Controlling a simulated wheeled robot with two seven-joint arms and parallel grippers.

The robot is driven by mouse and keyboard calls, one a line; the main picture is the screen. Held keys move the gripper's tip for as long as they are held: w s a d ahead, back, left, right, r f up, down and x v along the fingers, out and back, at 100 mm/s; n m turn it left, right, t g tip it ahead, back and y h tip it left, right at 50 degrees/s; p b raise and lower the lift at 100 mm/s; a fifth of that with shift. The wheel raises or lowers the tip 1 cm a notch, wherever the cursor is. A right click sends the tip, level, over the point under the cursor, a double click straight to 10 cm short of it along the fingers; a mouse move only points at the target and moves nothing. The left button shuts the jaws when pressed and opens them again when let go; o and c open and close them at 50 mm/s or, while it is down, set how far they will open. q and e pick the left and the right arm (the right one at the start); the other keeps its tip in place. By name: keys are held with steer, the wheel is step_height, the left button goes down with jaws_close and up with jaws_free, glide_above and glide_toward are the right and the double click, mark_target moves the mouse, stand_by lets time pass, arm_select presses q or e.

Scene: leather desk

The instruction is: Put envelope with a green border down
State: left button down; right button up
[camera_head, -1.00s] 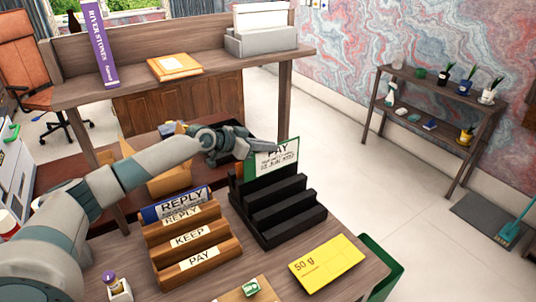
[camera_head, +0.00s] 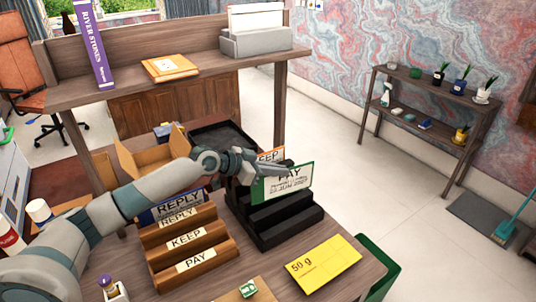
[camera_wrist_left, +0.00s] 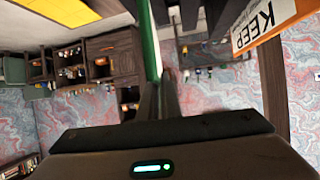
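The green-bordered envelope (camera_head: 283,190) reads PAY with a date line below. My left gripper (camera_head: 278,169) is shut on its upper edge and holds it upright in front of the back of the black stepped rack (camera_head: 285,229). I cannot tell whether its lower edge touches the rack. In the left wrist view the green envelope (camera_wrist_left: 149,40) shows edge-on between the fingers. The wooden rack (camera_head: 209,258) has steps labelled REPLY, KEEP and PAY. A blue-bordered REPLY envelope (camera_head: 160,213) stands in its back slot. My right gripper is not in view.
An orange-bordered KEEP envelope (camera_head: 272,155) stands behind the green one, close to my gripper; it also shows in the left wrist view (camera_wrist_left: 283,14). A yellow 50 g parcel (camera_head: 323,267) lies right of the wooden rack. A cardboard box (camera_head: 142,162) is behind my arm.

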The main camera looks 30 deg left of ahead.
arm_select(q)
steer(key=s+d+f+m+g+h, duration=0.1)
steer(key=s+d, duration=0.4)
steer(key=s, duration=0.6)
steer(key=s+d+f+m+g+h, duration=0.1)
steer(key=s+d, duration=0.4)
steer(key=s, duration=0.7)
steer(key=shift+s+f+m+b, duration=0.2)
steer(key=shift+f+m+b, duration=0.3)
steer(key=shift+f, duration=0.35)
steer(key=shift+g, duration=0.3)
